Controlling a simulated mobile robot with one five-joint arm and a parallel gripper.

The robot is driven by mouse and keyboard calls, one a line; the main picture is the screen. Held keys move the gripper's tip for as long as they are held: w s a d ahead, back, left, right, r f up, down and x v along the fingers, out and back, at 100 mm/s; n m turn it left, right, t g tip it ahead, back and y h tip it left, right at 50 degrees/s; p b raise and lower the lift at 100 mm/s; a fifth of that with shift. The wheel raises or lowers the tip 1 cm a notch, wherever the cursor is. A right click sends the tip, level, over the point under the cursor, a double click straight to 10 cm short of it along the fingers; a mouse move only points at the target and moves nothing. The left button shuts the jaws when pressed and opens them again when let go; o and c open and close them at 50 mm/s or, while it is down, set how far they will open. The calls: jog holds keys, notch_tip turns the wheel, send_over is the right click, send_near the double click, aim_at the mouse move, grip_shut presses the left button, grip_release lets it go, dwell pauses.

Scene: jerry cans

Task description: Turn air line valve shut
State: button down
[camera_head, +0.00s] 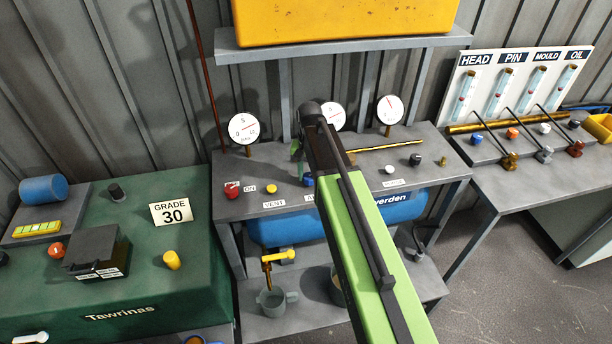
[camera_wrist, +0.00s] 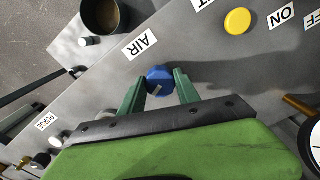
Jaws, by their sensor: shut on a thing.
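The blue air valve knob (camera_wrist: 159,74) stands on the grey panel beside the AIR label (camera_wrist: 139,45) in the wrist view. A pale pointer mark shows on the knob's face, slanting across its lower part. My gripper (camera_wrist: 161,82) has its two green fingers on either side of the knob, closed on it. In the head view the knob (camera_head: 308,181) shows only as a bit of blue beside my arm, which hides most of the panel's middle.
A yellow button (camera_wrist: 237,21) and the ON label are close by. In the head view, a red switch (camera_head: 232,190), dial gauges (camera_head: 244,128) and a brass rod (camera_head: 384,145) are on the same bench. A yellow case (camera_head: 340,18) sits on the shelf above. A blue tank (camera_head: 280,231) is below.

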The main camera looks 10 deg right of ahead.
aim_at(309, 176)
jog(key=n, duration=0.6)
jog(key=shift+w+d+n, duration=0.1)
jog(key=shift+w+n, duration=0.05)
jog(key=shift+n, duration=0.15)
jog(key=n, duration=0.6)
jog(key=shift+n, duration=0.3)
jog(key=c, duration=0.9)
grip_release()
notch_tip(309, 176, up, 17)
jog(key=p, duration=1.7)
jog(key=shift+r, duration=0.2)
